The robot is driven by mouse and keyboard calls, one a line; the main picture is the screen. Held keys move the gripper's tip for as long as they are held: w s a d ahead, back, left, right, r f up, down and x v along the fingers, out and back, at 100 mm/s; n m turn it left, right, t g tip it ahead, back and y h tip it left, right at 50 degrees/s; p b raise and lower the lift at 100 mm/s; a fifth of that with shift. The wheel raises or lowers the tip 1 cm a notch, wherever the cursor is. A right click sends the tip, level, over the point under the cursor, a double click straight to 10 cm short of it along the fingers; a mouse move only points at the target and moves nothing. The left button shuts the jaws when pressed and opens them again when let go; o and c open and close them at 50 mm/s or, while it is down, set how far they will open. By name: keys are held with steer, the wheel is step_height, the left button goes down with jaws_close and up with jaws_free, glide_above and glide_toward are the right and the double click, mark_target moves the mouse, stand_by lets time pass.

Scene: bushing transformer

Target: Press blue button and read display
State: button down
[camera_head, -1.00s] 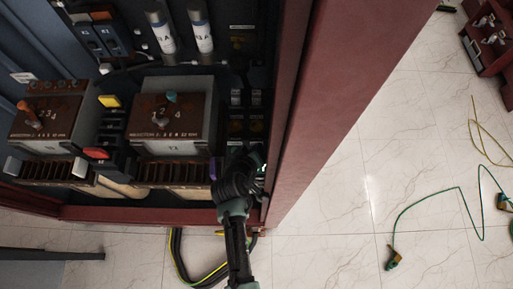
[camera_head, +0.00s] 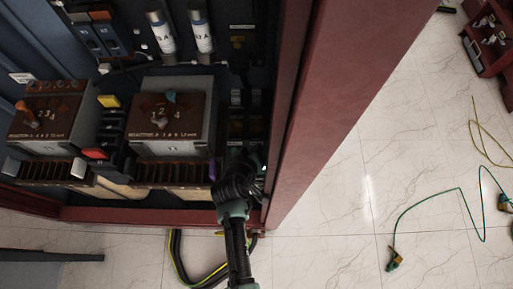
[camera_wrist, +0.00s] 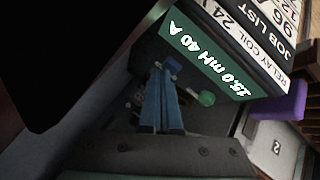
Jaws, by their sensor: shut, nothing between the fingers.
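In the wrist view my gripper (camera_wrist: 158,72) is shut and empty, with its two blue-grey fingers side by side. A blue round button (camera_wrist: 173,65) sits right at the fingertips; I cannot tell if they touch it. A green button (camera_wrist: 206,98) is to its right. A green display strip (camera_wrist: 212,62) above right reads "15.0 mH 40 A", slanted in the picture. In the head view my dark wrist (camera_head: 236,185) reaches into the lower right corner of the cabinet and hides the buttons and display there.
The red cabinet side wall (camera_head: 325,100) stands close to the right of my arm. Brown-topped units (camera_head: 170,115) fill the cabinet to the left. A purple part (camera_wrist: 287,103) juts out beside the display. Cables (camera_head: 455,195) lie on the open tiled floor to the right.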

stand_by(0.5)
steer(key=shift+r+p, duration=0.75)
steer(key=shift+p, duration=0.05)
step_height(320, 180, up, 5)
steer(key=p, duration=0.4)
steer(key=shift+p, duration=0.3)
steer(key=shift+s, duration=0.1)
stand_by(0.4)
